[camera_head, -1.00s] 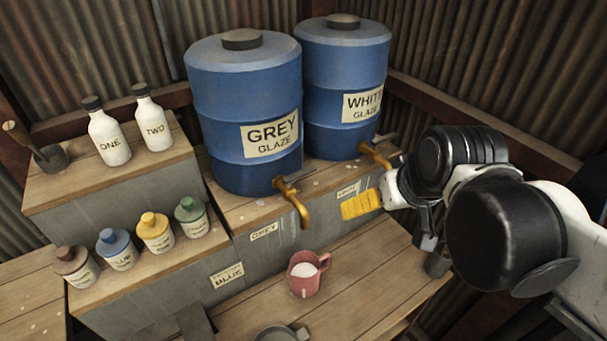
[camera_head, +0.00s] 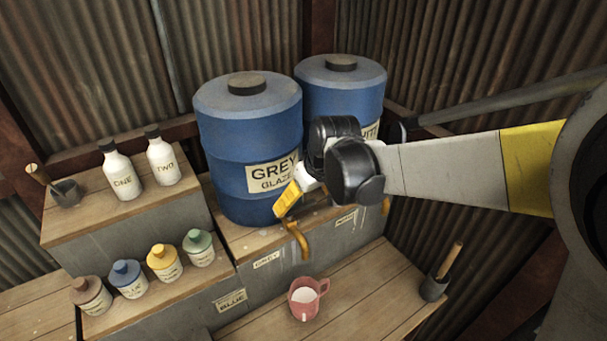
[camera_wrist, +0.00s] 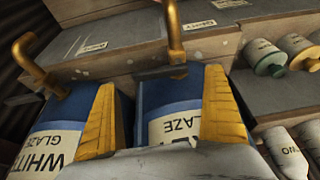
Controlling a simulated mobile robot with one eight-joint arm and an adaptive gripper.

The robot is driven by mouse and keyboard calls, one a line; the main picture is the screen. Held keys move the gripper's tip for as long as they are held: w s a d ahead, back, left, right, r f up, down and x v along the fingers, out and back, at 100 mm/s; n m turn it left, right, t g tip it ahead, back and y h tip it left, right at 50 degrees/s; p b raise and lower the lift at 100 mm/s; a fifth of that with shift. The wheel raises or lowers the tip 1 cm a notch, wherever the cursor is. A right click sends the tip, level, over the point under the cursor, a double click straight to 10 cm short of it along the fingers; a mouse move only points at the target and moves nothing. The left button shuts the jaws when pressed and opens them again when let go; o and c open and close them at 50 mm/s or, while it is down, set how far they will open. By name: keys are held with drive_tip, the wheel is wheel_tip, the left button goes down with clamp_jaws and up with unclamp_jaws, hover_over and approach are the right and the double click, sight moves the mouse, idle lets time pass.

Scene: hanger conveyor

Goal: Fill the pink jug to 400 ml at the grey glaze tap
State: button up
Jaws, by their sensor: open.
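The pink jug (camera_head: 303,302) stands upright on the lower wooden bench, its handle to the right. Its inside looks pale; I cannot read a level. The brass grey glaze tap (camera_head: 297,240) sticks out from the blue grey glaze barrel (camera_head: 247,150), above the jug in the picture. In the wrist view the grey tap (camera_wrist: 175,35) has a dark lever (camera_wrist: 160,73) near the fingertips. My gripper (camera_head: 287,198) is by the grey barrel's front, just above the tap. In the wrist view my gripper (camera_wrist: 160,85) has its yellow fingers apart; I cannot tell whether they touch the lever.
The white glaze barrel (camera_head: 340,95) stands to the right with its own tap (camera_wrist: 30,62). Several small coloured bottles (camera_head: 163,262) and two white bottles (camera_head: 162,162) stand at left. A dark pot with a wooden-handled tool (camera_head: 434,289) stands at the bench's right end.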

sight(301, 207)
drive_tip(key=shift+x, duration=1.55)
drive_tip(key=c, duration=1.4)
drive_tip(key=m, duration=0.1)
drive_tip(key=s+m+h, duration=0.1)
drive_tip(key=m, duration=0.1)
drive_tip(key=m+h+b, duration=0.1)
drive_tip(key=m, duration=0.1)
drive_tip(key=shift+s+d+t, duration=0.2)
drive_tip(key=shift+s+t, duration=0.1)
drive_tip(key=shift+s, duration=0.1)
drive_tip(key=o, duration=1.4)
drive_tip(key=shift+w, duration=0.1)
